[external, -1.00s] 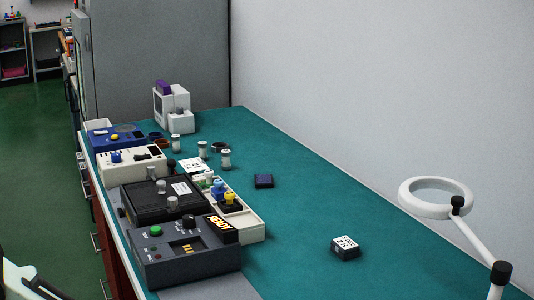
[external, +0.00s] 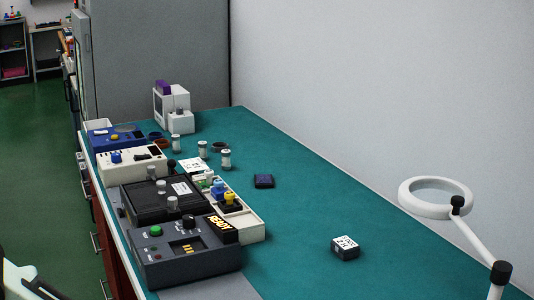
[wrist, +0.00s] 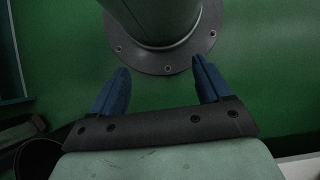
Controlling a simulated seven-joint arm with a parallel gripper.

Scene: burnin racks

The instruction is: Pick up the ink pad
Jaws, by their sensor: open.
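A small dark blue block (external: 264,181), which looks like the ink pad, lies flat on the teal bench top, right of the instrument row in the external view. Nothing touches it. My gripper (wrist: 160,67) shows in the wrist view, with two blue fingers spread apart and nothing between them. It is over the green floor, with a round grey bolted flange beyond the fingertips. The pad is not in the wrist view, and the gripper fingers are not visible in the external view.
A dark box with a white printed label (external: 345,247) sits nearer on the bench. Several instruments, including a grey READY unit (external: 185,262), line the left edge. Small jars (external: 226,159) stand behind the pad. A white ring lamp (external: 436,212) stands at right. The bench around the pad is clear.

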